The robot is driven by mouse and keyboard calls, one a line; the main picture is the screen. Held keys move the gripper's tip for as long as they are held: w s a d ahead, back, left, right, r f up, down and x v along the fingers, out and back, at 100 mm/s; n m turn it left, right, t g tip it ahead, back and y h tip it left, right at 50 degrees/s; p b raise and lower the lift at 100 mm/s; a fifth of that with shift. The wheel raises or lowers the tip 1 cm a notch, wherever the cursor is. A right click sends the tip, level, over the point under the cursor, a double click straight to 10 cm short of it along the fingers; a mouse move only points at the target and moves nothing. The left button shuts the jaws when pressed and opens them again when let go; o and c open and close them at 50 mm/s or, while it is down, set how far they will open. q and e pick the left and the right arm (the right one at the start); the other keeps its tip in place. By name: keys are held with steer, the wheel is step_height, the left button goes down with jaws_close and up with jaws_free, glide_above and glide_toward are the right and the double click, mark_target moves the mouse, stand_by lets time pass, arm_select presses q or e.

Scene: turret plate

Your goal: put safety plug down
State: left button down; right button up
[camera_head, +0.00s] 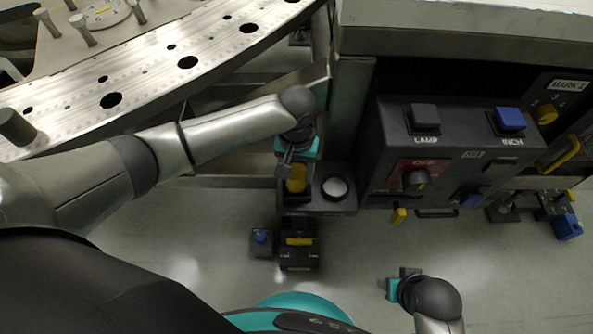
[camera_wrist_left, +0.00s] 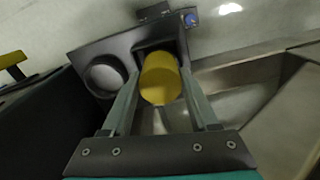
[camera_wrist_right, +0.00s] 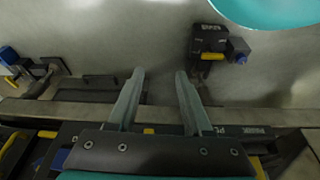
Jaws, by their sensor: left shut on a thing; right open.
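The safety plug, a yellow cylinder (camera_head: 297,178), is in my left gripper (camera_head: 292,163). In the left wrist view the yellow plug (camera_wrist_left: 160,78) sits between the two fingers, end toward the camera. It is over or in the square opening of a dark holder (camera_wrist_left: 88,52); I cannot tell whether it rests there. The holder (camera_head: 318,207) also has a round pale recess (camera_head: 335,187) beside the plug. My right gripper (camera_head: 390,285) is low on the right, over the floor, open and empty; its fingers (camera_wrist_right: 160,95) stand apart in the right wrist view.
A control box (camera_head: 425,150) with LAMP, INCH and OFF controls stands right of the holder. A black box with a yellow bar (camera_head: 298,243) and a small blue-knobbed box (camera_head: 262,242) sit below the holder. A perforated metal plate (camera_head: 150,75) fills the upper left.

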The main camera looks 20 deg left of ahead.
mark_target(297, 172)
arm_select(q)
steer(key=shift+c, duration=0.8)
jaws_free()
steer(key=shift+f, duration=0.1)
arm_select(e)
steer(key=shift+f, duration=0.1)
arm_select(q)
steer(key=shift+r, duration=0.5)
step_height(297, 172, up, 7)
steer(key=p, duration=0.3)
steer(key=shift+f+p, duration=0.2)
steer(key=shift+p, duration=0.2)
steer(key=shift+r+p, duration=0.75)
steer(key=shift+r, duration=0.75)
steer(key=shift+r+p, duration=0.35)
steer(key=shift+r, duration=0.5)
arm_select(e)
steer(key=s+d+f, duration=0.4)
steer(key=s+f, duration=0.2)
steer(key=f, duration=0.4)
steer(key=shift+s+f+g, duration=0.15)
steer(key=shift+s+g, duration=0.1)
steer(key=shift+g, duration=0.15)
